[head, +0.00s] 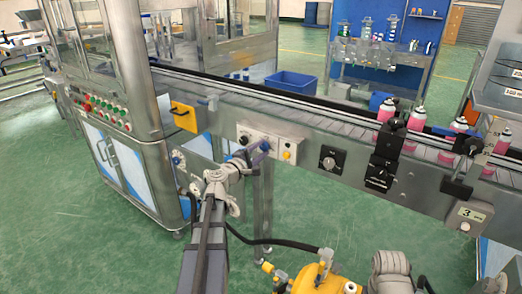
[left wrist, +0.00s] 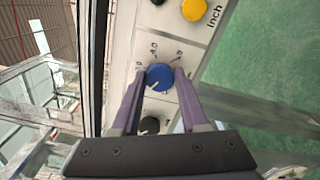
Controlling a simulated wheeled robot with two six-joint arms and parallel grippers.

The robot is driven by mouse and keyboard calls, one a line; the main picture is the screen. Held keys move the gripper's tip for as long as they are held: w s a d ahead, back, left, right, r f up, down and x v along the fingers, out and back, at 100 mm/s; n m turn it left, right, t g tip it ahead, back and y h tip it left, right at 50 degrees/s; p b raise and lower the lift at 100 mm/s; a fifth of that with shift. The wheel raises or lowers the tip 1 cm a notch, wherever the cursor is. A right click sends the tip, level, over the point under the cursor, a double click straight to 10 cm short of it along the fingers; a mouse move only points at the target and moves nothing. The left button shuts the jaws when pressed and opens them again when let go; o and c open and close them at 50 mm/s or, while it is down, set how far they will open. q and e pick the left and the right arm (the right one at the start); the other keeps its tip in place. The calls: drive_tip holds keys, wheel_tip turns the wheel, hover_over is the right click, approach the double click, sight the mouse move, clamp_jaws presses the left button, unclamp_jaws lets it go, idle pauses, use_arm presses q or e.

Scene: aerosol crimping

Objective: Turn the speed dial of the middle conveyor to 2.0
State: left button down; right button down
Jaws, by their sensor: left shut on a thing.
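The blue speed dial (left wrist: 160,77) sits on a pale control panel (left wrist: 122,50) in the left wrist view, with printed scale marks around it that are too blurred to read fully. A short white pointer line on the dial faces the lower left of that view. My left gripper (left wrist: 161,74) has its two purple fingers on either side of the dial, shut on it. In the head view my left gripper (head: 254,149) is at the control box (head: 284,142) on the conveyor's side, and the fingers hide the dial. My right gripper does not show.
A yellow button (left wrist: 193,9) marked "Inch" and a black knob (left wrist: 150,125) flank the dial. A black dial panel (head: 328,160) and dark blocks (head: 385,150) stick out farther right. The steel conveyor (head: 300,112) carries pink cans (head: 386,112). A steel cabinet (head: 130,160) stands at left.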

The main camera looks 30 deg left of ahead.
use_arm(q)
drive_tip(key=shift+c, duration=2.1)
unclamp_jaws()
drive_tip(key=s, duration=0.7)
drive_tip(key=shift+s+a, duration=0.3)
drive_tip(key=shift+s, duration=0.1)
drive_tip(key=shift+d, duration=0.1)
